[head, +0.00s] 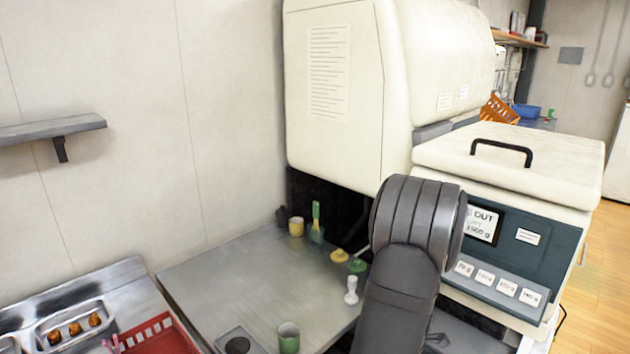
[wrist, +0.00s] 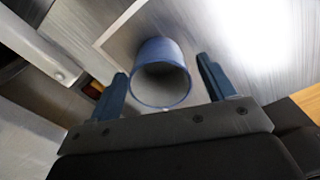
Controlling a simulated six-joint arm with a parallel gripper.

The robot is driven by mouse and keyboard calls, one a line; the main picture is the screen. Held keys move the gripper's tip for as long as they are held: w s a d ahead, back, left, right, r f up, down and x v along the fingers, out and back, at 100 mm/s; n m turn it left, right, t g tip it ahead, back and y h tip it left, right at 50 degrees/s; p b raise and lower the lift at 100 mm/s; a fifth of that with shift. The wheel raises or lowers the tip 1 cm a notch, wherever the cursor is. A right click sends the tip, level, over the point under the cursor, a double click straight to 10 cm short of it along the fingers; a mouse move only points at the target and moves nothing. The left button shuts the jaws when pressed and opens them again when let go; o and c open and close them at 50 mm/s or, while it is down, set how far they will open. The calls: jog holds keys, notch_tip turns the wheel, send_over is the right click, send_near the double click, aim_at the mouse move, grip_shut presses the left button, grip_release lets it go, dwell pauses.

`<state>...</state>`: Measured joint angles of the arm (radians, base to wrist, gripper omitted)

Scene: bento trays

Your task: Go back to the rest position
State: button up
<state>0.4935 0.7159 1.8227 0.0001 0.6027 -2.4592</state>
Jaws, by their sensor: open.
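My gripper (wrist: 160,72) shows in the wrist view with its two blue fingers spread apart and nothing clamped between them. A blue cup (wrist: 162,52) stands in the gap between the fingers in that picture, its round mouth facing the camera. In the head view my dark grey arm rises at the lower centre right, in front of the machine. My gripper and the blue cup are not seen there.
A white machine with a display (head: 481,225) stands right of my arm. The metal worktop (head: 230,285) carries a green cup (head: 288,340), a yellow cup (head: 296,227) and a white stamp-shaped piece (head: 351,291). A red basket (head: 165,345) and a metal food tray (head: 40,330) are lower left.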

jog(key=shift+f, duration=0.7)
notch_tip(320, 180, up, 12)
notch_tip(320, 180, down, 12)
jog(key=shift+f, duration=0.15)
notch_tip(320, 180, up, 4)
jog(key=shift+r, duration=0.15)
jog(key=s+d+r, duration=0.6)
jog(key=s+r, duration=0.1)
jog(key=s, duration=0.2)
jog(key=w+a+r+m, duration=0.3)
jog(key=w+a+m, duration=0.6)
jog(key=w+m, duration=0.3)
jog(key=shift+w+a+m, duration=0.25)
jog(key=shift+w+m, duration=0.15)
jog(key=shift+w, duration=0.8)
jog(key=shift+r, duration=0.1)
